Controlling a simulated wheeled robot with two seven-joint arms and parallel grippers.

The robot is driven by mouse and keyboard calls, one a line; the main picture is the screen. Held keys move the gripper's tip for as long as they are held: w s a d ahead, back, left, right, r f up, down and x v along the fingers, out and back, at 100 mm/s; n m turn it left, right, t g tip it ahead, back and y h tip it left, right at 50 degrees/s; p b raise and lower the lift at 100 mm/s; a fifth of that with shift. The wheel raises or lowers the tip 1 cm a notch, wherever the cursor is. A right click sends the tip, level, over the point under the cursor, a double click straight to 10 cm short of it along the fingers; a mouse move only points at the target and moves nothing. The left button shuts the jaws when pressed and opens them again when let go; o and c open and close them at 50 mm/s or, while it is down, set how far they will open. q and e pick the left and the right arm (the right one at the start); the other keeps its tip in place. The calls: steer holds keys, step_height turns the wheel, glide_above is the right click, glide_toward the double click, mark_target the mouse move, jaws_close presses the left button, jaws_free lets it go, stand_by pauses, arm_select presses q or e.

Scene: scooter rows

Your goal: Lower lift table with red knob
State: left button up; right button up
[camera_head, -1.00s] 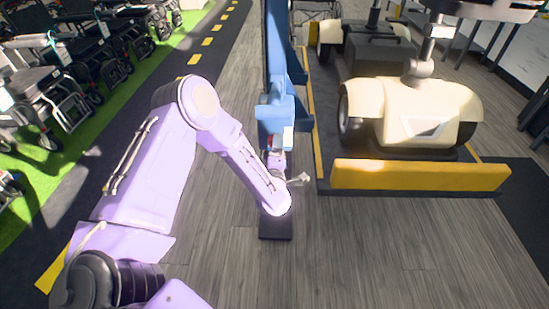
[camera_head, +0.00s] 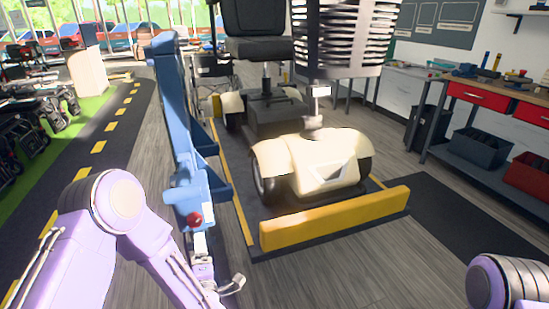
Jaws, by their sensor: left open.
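The red knob (camera_head: 194,219) is a small round button low on the front of the blue lift column (camera_head: 172,110). The lift table (camera_head: 335,219) is a low dark platform with yellow edges and a yellow front stop, right of the column. A cream mobility scooter (camera_head: 310,165) with a black seat stands on it. My left gripper (camera_head: 202,243) is just below and in front of the knob, close to it. It is open and appears empty; its fingers are small and partly blend with the column's base. I cannot tell if it touches. My right gripper is out of view.
A workbench (camera_head: 500,97) with red drawers and bins stands at the right. Rows of parked scooters and wheelchairs (camera_head: 35,120) line the green strip at left. The wood floor in front of the lift is clear. Part of my right arm shows at bottom right.

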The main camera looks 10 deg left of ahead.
arm_select(q)
steer(key=s+d+f+m+g+h+p, duration=0.2)
steer(key=s+d+f+m+g+h, duration=0.25)
steer(key=s+f+m, duration=0.4)
steer(key=s+a+f+m+g+p, duration=0.1)
steer(key=s+m+g, duration=0.1)
steer(key=s, duration=0.5)
steer(key=s+a+f+m+g+h+p, duration=0.1)
steer(key=s+f+m+g+p, duration=0.1)
steer(key=s, duration=0.5)
steer(key=s+a+f+m+g+p, duration=0.1)
steer(key=s+m+g+p, duration=0.1)
steer(key=s, duration=0.4)
steer(key=shift+s+a+f+m+g, duration=0.25)
steer(key=shift+s+a+m+g, duration=0.15)
steer(key=shift+g, duration=0.45)
